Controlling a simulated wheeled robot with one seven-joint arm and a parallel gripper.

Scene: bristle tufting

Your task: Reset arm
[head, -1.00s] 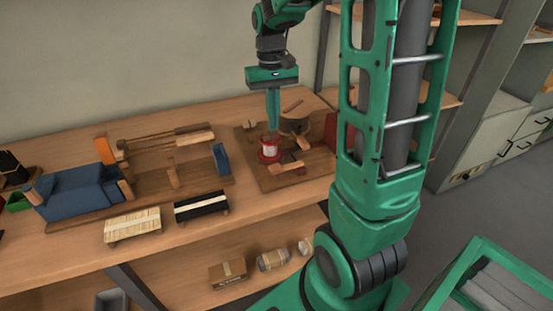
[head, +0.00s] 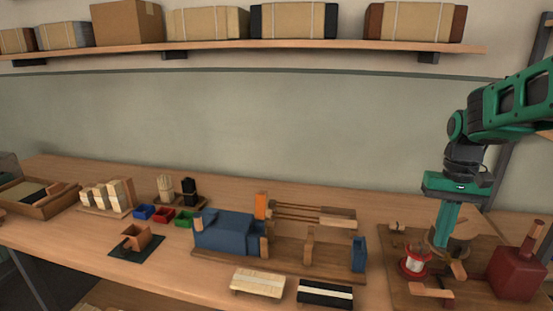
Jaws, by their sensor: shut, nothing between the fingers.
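My gripper (head: 441,243) hangs at the right of the head view, pointing straight down. Its green fingers are shut together and hold nothing. The fingertips are over the wooden board (head: 397,291) at the right end of the bench, just behind and right of a spool with red flanges and pale winding (head: 415,263). A round wooden part (head: 464,230) stands partly hidden behind the fingers. I cannot tell whether the fingertips touch anything.
A dark red block with a wooden handle (head: 517,273) stands right of the gripper. A blue clamp-like fixture (head: 227,233) is mid-bench, with two bristle bundles (head: 257,283) (head: 325,294) in front. Small coloured bins (head: 163,215) stand left. A shelf with boxes (head: 250,47) runs above.

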